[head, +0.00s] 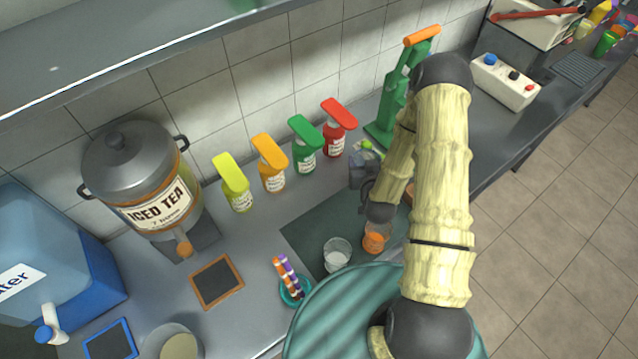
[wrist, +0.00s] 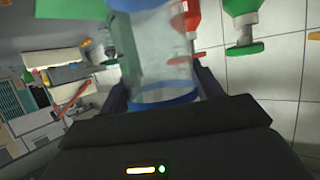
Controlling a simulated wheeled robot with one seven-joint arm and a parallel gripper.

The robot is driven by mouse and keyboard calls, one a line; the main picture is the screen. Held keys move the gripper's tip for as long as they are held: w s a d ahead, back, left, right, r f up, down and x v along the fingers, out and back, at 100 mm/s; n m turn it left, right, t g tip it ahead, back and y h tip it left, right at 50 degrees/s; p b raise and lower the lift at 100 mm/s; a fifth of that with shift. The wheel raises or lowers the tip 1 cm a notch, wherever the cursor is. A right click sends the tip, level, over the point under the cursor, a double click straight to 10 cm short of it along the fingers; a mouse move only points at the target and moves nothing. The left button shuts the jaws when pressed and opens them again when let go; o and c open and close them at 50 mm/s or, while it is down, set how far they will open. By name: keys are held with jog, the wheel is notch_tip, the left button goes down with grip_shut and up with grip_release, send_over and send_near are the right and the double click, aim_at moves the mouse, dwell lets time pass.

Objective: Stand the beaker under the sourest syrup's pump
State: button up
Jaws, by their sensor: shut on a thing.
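My gripper (head: 364,172) is shut on a clear beaker with blue edges (wrist: 162,50), seen between the fingers in the wrist view. In the head view the beaker is mostly hidden by the gripper. Several syrup pump bottles stand in a row along the wall: yellow-green (head: 235,188), orange (head: 271,168), green (head: 306,148) and red (head: 338,130). Their labels are too small to read. The gripper is in front of and to the right of the red bottle. The red (wrist: 187,18) and green (wrist: 242,20) bottles appear upside down in the wrist view.
A glass of clear contents (head: 337,254) and one with orange contents (head: 376,238) stand on the dark green mat (head: 305,233). A green press (head: 390,110) stands right of the bottles. An iced tea dispenser (head: 140,185) is at left.

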aim_at(304, 153)
jog(key=shift+s+a, duration=0.1)
jog(key=shift+a, duration=0.05)
jog(key=shift+a+f+b, duration=0.35)
jog(key=shift+a+b, duration=0.15)
jog(key=shift+b, duration=0.25)
jog(key=w+a+f+n+y+b, duration=0.1)
jog(key=a+f+n+y+b, duration=0.2)
jog(key=a+b, duration=0.8)
jog(key=shift+a+f+y+b, duration=0.4)
jog(key=shift+f+b, duration=0.15)
jog(key=shift+b, duration=0.15)
jog(key=s+a+f+n+y+b, duration=0.1)
jog(key=a+b, duration=0.3)
jog(key=s+a+f+n+g+y+b, duration=0.1)
jog(key=s+a+b, duration=0.1)
jog(key=a+b, duration=0.2)
jog(key=s+a+f+n+g+y+b, duration=0.1)
jog(key=s+a+f+b, duration=0.1)
jog(key=a+b, duration=0.2)
jog(key=shift+a+n+y+b, duration=0.25)
jog(key=shift+n+y+b, duration=0.05)
jog(key=shift+b, duration=0.2)
jog(key=shift+c, duration=0.2)
jog(key=shift+s+a+r, duration=0.1)
jog(key=shift+s+a, duration=0.1)
jog(key=shift+a, duration=0.2)
jog(key=shift+d, duration=0.1)
